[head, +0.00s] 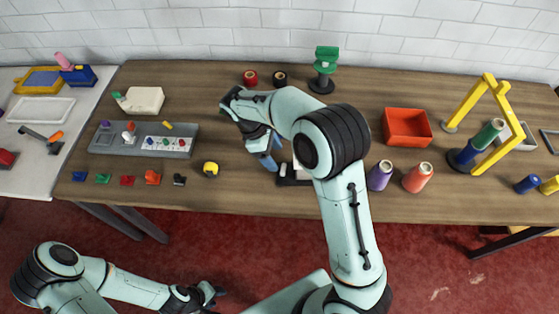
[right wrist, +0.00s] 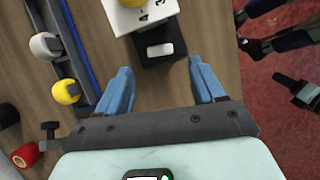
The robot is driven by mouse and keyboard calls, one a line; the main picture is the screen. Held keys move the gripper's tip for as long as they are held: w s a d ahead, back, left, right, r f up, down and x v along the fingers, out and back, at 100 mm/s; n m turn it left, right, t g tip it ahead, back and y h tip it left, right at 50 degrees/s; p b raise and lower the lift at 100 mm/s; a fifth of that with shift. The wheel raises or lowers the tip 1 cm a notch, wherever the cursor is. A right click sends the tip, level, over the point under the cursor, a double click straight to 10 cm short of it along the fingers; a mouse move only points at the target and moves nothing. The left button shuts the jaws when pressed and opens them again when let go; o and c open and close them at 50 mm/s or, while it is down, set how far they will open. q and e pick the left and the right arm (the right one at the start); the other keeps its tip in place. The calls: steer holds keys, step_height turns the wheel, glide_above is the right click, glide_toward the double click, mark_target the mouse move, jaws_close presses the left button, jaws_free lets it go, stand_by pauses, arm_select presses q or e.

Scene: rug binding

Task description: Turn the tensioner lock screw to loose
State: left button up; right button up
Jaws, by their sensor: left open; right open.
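My right gripper (head: 266,160) is over the middle of the table, its blue fingers pointing down; in the right wrist view (right wrist: 160,72) they are spread with nothing between them. Ahead of them is a black base with a white button-like part (right wrist: 160,50), joined to a white box with printed digits (right wrist: 140,14). Beside the left finger, a blue-edged panel bears a yellow knob (right wrist: 66,92) and a whitish knob (right wrist: 45,45). I cannot tell which part is the lock screw. My arm hides much of this area in the head view. My left gripper (head: 212,294) is open below the table's front edge.
A grey tray (head: 105,139) with small parts lies left, near a yellow-black round object (head: 211,169). Red (head: 250,78) and black (head: 280,80) spools stand at the back. Purple (head: 380,176) and orange (head: 417,177) cones, an orange bin (head: 406,127) and a yellow frame (head: 495,130) are right.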

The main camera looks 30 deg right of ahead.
arm_select(q)
steer(key=shift+w+r+p, duration=0.4)
steer(key=shift+w+r, duration=0.3)
steer(key=shift+w, duration=0.2)
arm_select(e)
steer(key=v, duration=0.7)
arm_select(q)
steer(key=shift+s, duration=0.1)
arm_select(e)
steer(key=shift+f, duration=0.15)
